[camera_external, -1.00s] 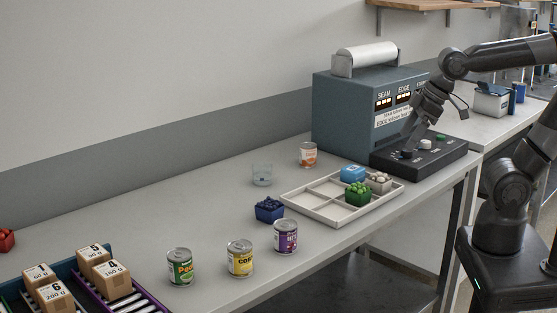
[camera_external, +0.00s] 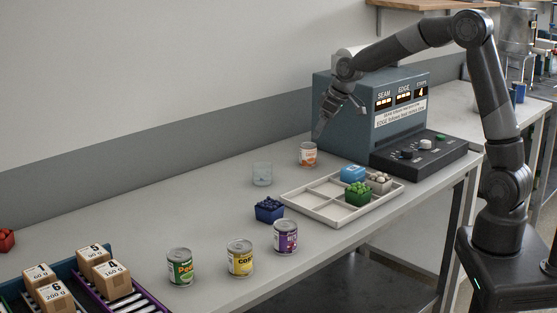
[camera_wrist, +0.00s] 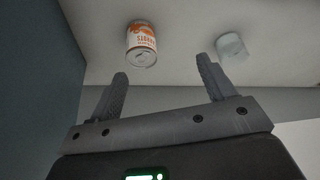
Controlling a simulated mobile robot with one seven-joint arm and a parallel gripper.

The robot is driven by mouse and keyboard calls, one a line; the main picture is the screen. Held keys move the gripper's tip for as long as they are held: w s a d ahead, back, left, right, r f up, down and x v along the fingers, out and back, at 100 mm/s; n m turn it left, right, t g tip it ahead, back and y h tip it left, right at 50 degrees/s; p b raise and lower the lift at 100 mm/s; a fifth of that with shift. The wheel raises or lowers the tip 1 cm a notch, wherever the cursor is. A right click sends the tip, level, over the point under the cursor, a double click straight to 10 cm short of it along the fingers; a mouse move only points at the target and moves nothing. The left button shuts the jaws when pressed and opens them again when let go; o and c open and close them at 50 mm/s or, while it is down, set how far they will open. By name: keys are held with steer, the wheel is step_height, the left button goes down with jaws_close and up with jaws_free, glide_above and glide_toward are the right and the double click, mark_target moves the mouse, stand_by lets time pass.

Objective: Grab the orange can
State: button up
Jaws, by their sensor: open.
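The orange can (camera_external: 307,155), with an orange and white label, stands upright on the table just left of the grey machine. It also shows in the wrist view (camera_wrist: 141,44), ahead of and roughly between my fingers, a little nearer the left one. My gripper (camera_external: 318,136) is above and slightly to the right of the can in the outside view, tilted downward. In the wrist view my gripper (camera_wrist: 160,72) has its two fingers spread, with nothing between them. The can is apart from both fingers.
A clear glass (camera_external: 262,174) stands left of the can. The seaming machine (camera_external: 335,112) stands close on the right. A divided tray (camera_external: 312,209) with small boxes lies in front. A blue box (camera_external: 269,210) and cans of peas (camera_external: 180,268), corn (camera_external: 240,259) and purple label (camera_external: 286,238) stand nearer.

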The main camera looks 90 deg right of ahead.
glide_above(313, 145)
steer(key=s+a, duration=0.1)
steer(key=s, duration=0.2)
step_height(313, 145, down, 3)
steer(key=shift+m, duration=0.3)
steer(key=x, duration=0.4)
steer(key=shift+w+f, duration=0.1)
steer(key=shift+w, duration=0.3)
steer(key=shift+w+x, duration=0.2)
steer(key=shift+x, duration=1.25)
steer(key=shift+w+x, duration=0.15)
steer(key=shift+x, duration=1.35)
steer(key=shift+d, duration=0.1)
steer(key=shift+r, duration=0.25)
steer(key=c, duration=1.2)
steer(key=shift+o, duration=0.2)
